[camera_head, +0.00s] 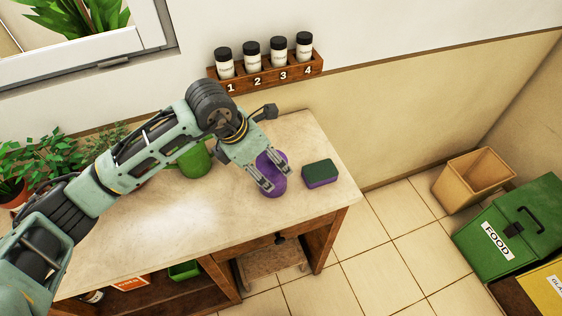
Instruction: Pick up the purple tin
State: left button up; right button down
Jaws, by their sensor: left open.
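The purple tin (270,189) is a rounded purple object on the pale countertop (190,225), near its right end. My left gripper (277,180) comes in from the left, over the tin. Its fingers are apart, with the tin between or just below them, and they hide part of it. I cannot tell whether the fingers touch the tin. My right gripper is not in view.
A green and purple sponge (319,173) lies just right of the tin. A green mug (195,160) stands behind my left arm. Potted plants (50,155) are at the left. A numbered wall rack (265,77) holds several jars. Bins (510,225) stand on the floor at right.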

aim_at(280, 182)
pick_arm(q)
jog(key=shift+d+f, duration=0.1)
jog(key=shift+f, duration=0.4)
jog(key=shift+s+p+x, duration=0.25)
jog(key=shift+p+x, duration=0.95)
jog(key=p+x, duration=0.1)
jog(key=x, duration=0.2)
jog(key=shift+w, duration=0.1)
jog(key=shift+w+d+f, duration=0.1)
jog(key=shift+f, duration=0.35)
jog(key=c, duration=1.3)
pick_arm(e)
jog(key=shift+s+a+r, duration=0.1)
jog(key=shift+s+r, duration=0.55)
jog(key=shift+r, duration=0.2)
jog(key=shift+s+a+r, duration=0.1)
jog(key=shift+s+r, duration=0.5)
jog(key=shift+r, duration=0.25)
